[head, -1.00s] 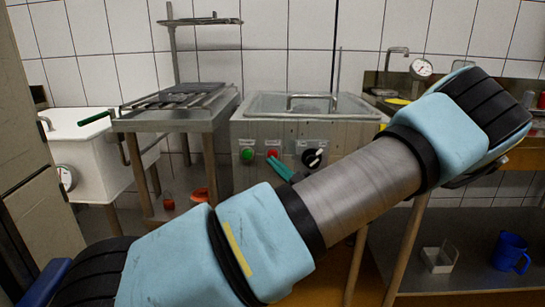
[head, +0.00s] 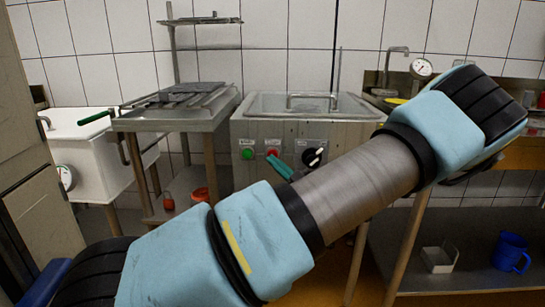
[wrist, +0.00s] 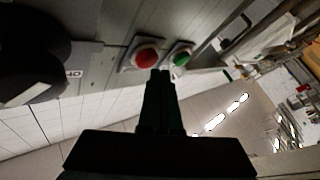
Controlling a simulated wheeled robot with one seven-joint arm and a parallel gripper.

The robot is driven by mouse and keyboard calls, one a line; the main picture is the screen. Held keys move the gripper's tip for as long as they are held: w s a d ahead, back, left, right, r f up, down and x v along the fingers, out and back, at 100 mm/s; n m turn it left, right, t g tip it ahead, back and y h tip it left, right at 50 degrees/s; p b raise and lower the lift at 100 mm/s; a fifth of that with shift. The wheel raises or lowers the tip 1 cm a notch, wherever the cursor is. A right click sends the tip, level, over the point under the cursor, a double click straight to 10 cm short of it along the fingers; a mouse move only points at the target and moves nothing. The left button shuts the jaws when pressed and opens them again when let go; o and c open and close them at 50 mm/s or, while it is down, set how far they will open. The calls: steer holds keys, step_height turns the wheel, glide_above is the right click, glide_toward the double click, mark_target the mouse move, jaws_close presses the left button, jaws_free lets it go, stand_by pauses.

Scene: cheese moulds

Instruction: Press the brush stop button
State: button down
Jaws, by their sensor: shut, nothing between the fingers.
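The red stop button (head: 272,153) is on the front panel of the steel sink unit, between a green button (head: 247,154) and a black rotary knob (head: 313,157). My gripper (head: 280,168) has teal fingers, shut and empty, and their tips are just below the red button in the head view. In the wrist view, the dark fingertips (wrist: 161,73) point at the panel right beside the red button (wrist: 146,57), with the green button (wrist: 181,60) just to its right. I cannot tell whether the tips touch the red button.
The steel sink unit (head: 350,130) stands against the tiled wall. A steel table (head: 170,124) and a white vat (head: 85,150) stand to its left. A lower shelf at right holds a blue mug (head: 510,252). My arm crosses the front of the view.

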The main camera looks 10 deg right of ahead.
steer(key=shift+w+d, duration=0.15)
steer(key=shift+w, duration=0.55)
stand_by(0.7)
steer(key=shift+s, duration=0.15)
steer(key=shift+s+a, duration=0.2)
steer(key=shift+s, duration=0.55)
steer(key=shift+s+a, duration=0.25)
steer(key=shift+s, duration=1)
steer(key=shift+s+a, duration=0.2)
steer(key=shift+s, duration=1.05)
